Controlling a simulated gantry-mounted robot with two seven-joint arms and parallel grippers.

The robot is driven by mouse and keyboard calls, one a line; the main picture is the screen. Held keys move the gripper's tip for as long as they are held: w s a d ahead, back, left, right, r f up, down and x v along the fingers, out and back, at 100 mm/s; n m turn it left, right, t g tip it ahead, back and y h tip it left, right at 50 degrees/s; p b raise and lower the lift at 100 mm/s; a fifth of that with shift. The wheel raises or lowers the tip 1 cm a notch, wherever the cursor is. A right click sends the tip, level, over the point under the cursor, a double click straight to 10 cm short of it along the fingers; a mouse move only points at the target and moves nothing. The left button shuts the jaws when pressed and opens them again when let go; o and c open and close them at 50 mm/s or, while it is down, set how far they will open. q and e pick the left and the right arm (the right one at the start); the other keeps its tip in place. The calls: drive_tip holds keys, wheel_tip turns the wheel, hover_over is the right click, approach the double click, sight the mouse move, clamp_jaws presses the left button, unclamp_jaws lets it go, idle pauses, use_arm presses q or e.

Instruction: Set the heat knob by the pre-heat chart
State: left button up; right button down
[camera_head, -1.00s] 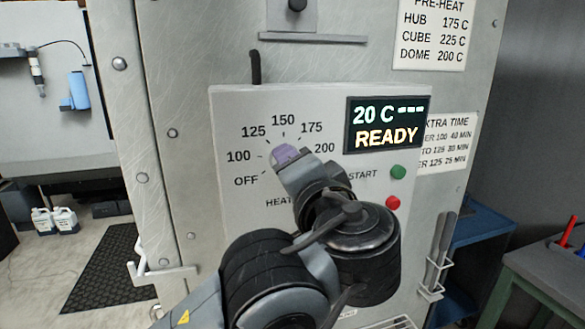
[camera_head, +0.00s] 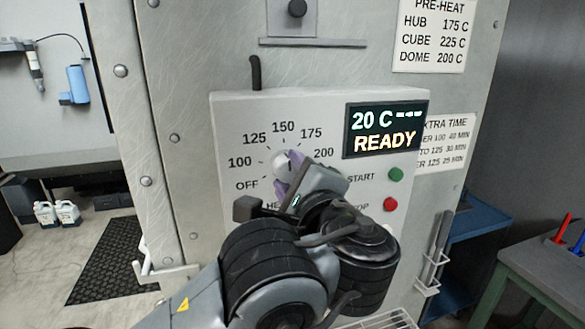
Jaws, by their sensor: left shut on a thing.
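The heat knob (camera_head: 283,161) is a pale round knob on the grey control panel (camera_head: 226,112). Marks OFF, 100, 125, 150, 175 and 200 show around it; the dial's lower right is hidden behind my arm. My left gripper (camera_head: 288,177), with purplish finger pads, is shut on the knob and covers much of it, so I cannot tell where it points. The pre-heat chart (camera_head: 433,36) at top right reads HUB 175 C, CUBE 225 C, DOME 200 C. The display (camera_head: 385,130) reads 20 C, dashes and READY. My right gripper is not in view.
A green START button (camera_head: 396,174) and a red button (camera_head: 391,204) sit right of the knob, close to my left arm. An extra time chart (camera_head: 446,142) is partly covered by the panel. A green table (camera_head: 530,262) stands at right.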

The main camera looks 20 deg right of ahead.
use_arm(q)
drive_tip(key=m+p, duration=0.2)
drive_tip(key=m, duration=0.2)
drive_tip(key=shift+r+m, duration=0.15)
drive_tip(key=shift+m, duration=0.15)
drive_tip(key=shift+m+p, duration=0.7)
drive_tip(key=shift+m, duration=1.2)
drive_tip(key=o, duration=1.1)
drive_tip(key=shift+c, duration=0.2)
drive_tip(key=s+a, duration=0.1)
drive_tip(key=s, duration=0.9)
drive_tip(key=shift+s+p, duration=0.3)
drive_tip(key=shift+s, duration=0.1)
drive_tip(key=shift+f, duration=0.2)
